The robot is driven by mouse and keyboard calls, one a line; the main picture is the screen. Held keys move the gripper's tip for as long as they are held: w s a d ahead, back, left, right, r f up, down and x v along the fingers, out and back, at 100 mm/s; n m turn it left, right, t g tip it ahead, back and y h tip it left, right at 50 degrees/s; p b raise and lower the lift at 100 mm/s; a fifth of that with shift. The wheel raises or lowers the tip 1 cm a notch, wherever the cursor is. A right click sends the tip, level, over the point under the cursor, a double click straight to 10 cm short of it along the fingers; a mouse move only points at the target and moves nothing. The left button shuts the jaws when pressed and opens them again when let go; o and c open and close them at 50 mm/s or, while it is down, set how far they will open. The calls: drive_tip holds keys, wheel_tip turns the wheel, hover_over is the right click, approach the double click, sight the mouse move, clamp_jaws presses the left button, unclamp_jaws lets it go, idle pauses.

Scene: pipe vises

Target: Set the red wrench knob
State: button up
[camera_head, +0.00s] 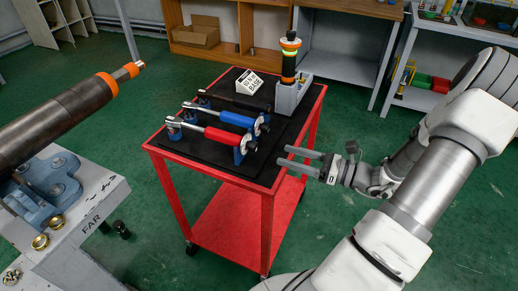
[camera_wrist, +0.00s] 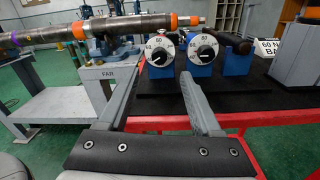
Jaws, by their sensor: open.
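The red wrench (camera_head: 218,137) lies nearest of several torque wrenches on the cart, its handle end in a blue stand at the right. In the wrist view its knob (camera_wrist: 160,51) appears to be the left of two white numbered dials, facing me with a black pointer on it. The blue wrench (camera_head: 232,118) lies behind it, and its knob (camera_wrist: 203,49) is the right dial. My gripper (camera_head: 281,156) is open and empty at the cart's right edge. In the wrist view its fingers (camera_wrist: 158,69) are spread below and either side of the left dial, apart from it.
The red cart (camera_head: 240,180) has a black mat on top. A dark-handled wrench (camera_head: 231,98), a white sign (camera_head: 248,83) and an orange-black tool in a grey holder (camera_head: 289,95) stand behind. A pipe in a vise (camera_head: 50,125) is at the left, on a bench marked FAR.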

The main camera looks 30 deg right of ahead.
sight(257, 147)
drive_tip(key=b+x, duration=0.1)
drive_tip(key=x, duration=0.8)
clamp_jaws()
